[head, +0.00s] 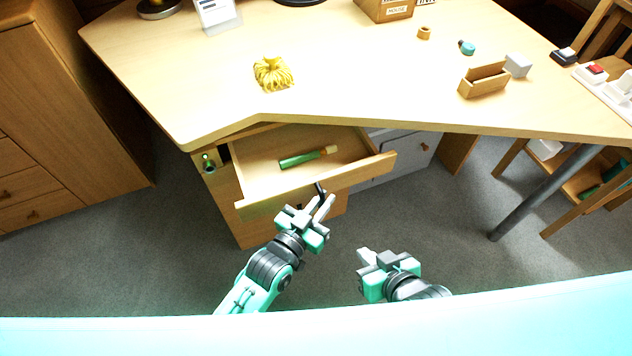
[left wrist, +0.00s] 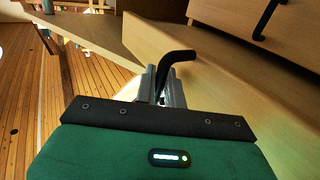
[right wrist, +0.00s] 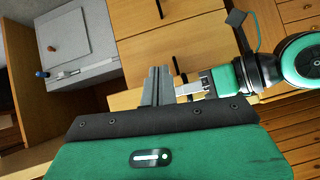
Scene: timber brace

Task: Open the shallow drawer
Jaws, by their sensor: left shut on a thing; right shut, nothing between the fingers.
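The shallow drawer (head: 255,207) is the top one under the desk, and it stands pulled out with its inside showing. A green thing with a pale end (head: 300,159) lies in it. My left gripper (head: 324,205) is at the drawer's front, shut on the black handle (head: 320,188). In the left wrist view the bent black handle (left wrist: 178,57) rises from between the fingers. My right gripper (head: 364,254) is shut and empty, apart from the drawer, lower and to the right of the left one. In the right wrist view its fingers (right wrist: 157,72) are together.
The desk top (head: 350,95) overhangs the drawer and carries a yellow tasselled thing (head: 272,74), a wooden holder (head: 484,80) and small items. A wooden cabinet (head: 60,110) stands at left. A dark desk leg (head: 540,195) stands at right. The grey floor in front is clear.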

